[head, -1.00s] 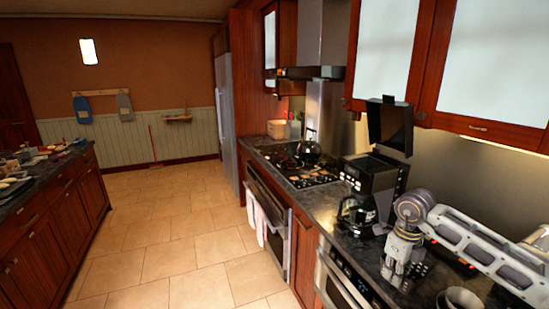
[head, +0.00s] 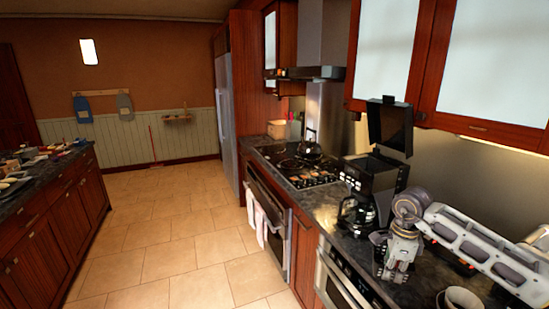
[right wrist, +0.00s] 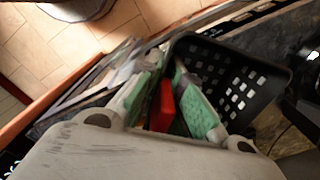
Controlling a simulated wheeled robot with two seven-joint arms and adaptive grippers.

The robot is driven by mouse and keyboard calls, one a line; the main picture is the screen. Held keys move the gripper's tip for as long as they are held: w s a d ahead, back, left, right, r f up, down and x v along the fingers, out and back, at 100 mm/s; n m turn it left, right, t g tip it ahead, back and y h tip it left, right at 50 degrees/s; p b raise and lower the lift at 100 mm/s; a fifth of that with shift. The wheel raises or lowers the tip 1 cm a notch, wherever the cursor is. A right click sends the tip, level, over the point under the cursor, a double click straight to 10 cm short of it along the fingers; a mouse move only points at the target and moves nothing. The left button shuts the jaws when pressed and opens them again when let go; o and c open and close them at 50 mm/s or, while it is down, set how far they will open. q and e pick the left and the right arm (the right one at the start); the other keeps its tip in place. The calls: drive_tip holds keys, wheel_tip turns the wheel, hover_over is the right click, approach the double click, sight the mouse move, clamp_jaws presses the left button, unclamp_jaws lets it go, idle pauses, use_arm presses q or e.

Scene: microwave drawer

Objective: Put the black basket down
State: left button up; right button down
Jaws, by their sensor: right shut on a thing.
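The black basket (right wrist: 235,78), with a pattern of holes in its walls, shows in the right wrist view, right of centre beside the fingers. My right gripper (right wrist: 167,78) is shut on the basket; the exact grip point is hard to make out. Its two fingers have green pads, and a red piece shows between them. In the head view my right gripper (head: 391,272) points down, low over the dark counter at the right. There the basket is mostly hidden or blends into the dark counter. My left gripper is not in view.
A black coffee maker (head: 375,182) with its glass pot (head: 357,214) stands close behind the right gripper. A light bowl (head: 459,300) sits near the counter's front edge. A kettle (head: 309,146) is on the stove. The counter (head: 322,203) is partly free left of the coffee maker.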

sight(377, 277)
drive_tip(key=n, duration=0.5)
drive_tip(key=shift+w, duration=0.4)
drive_tip(key=n, duration=0.5)
drive_tip(key=shift+w+a+f, duration=0.2)
drive_tip(key=shift+w+f, duration=0.05)
drive_tip(key=shift+w, duration=0.1)
drive_tip(key=n, duration=0.3)
drive_tip(key=f+n, duration=0.1)
drive_tip(key=shift+w+a, duration=0.15)
drive_tip(key=shift+a, duration=0.2)
drive_tip(key=n, duration=0.1)
drive_tip(key=f+n, duration=0.1)
drive_tip(key=shift+a+n, duration=0.4)
drive_tip(key=shift+a+f+n, duration=0.35)
drive_tip(key=shift+f+n, duration=0.1)
drive_tip(key=shift+n, duration=0.35)
drive_tip(key=shift+a+f+n, duration=0.25)
drive_tip(key=shift+n, duration=0.15)
drive_tip(key=s+a+f+n, duration=0.3)
drive_tip(key=s+a+f, duration=0.3)
drive_tip(key=a+f, duration=0.2)
wheel_tip(377, 277, down, 2)
drive_tip(key=shift+s+a, duration=0.15)
drive_tip(key=shift+s, duration=0.05)
